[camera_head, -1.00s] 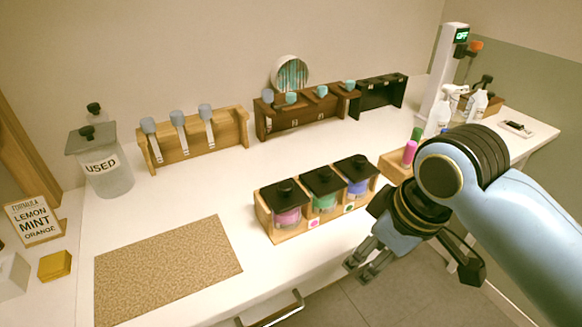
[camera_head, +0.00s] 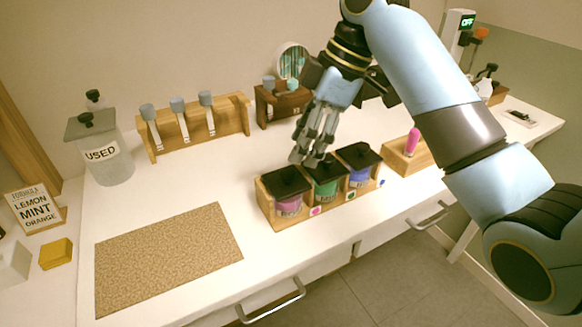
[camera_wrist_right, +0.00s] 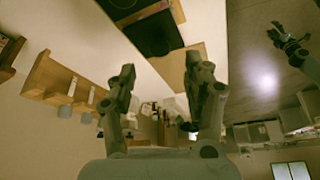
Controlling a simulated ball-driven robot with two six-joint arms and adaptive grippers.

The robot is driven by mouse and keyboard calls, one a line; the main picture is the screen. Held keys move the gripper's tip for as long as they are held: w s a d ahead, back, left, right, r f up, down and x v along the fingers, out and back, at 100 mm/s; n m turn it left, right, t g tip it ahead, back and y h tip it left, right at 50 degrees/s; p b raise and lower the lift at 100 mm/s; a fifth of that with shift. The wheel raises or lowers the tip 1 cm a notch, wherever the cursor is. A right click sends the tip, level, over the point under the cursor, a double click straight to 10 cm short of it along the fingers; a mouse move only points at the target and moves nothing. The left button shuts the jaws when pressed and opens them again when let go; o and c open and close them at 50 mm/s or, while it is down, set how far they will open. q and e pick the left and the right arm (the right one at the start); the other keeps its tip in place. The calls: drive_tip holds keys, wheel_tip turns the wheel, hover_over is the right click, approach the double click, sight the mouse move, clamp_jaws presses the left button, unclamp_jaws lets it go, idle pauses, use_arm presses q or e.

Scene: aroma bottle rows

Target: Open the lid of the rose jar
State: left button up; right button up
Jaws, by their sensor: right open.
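A wooden rack (camera_head: 269,205) holds three jars with black lids near the table's front edge. The pink jar (camera_head: 289,206) is at the left, with its lid (camera_head: 286,182) on; its colour fits rose. The green jar (camera_head: 325,191) is in the middle and the blue jar (camera_head: 358,177) at the right. My right gripper (camera_head: 311,160) is open and empty, pointing down above and behind the rack, close to the green jar's lid. The right wrist view shows its two fingers (camera_wrist_right: 160,110) apart. Another gripper, likely my left (camera_wrist_right: 285,40), shows at that view's upper right.
A speckled mat (camera_head: 168,260) lies at the left front. A used jar (camera_head: 103,155) and a wooden scoop stand (camera_head: 232,120) are behind. A small wooden block with a pink stick (camera_head: 412,142) stands right of the rack. The table between rack and stand is clear.

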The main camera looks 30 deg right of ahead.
sight(288, 171)
drive_tip(key=x, duration=0.5)
drive_tip(key=shift+a+f, duration=0.15)
drive_tip(key=shift+f, duration=0.15)
clamp_jaws()
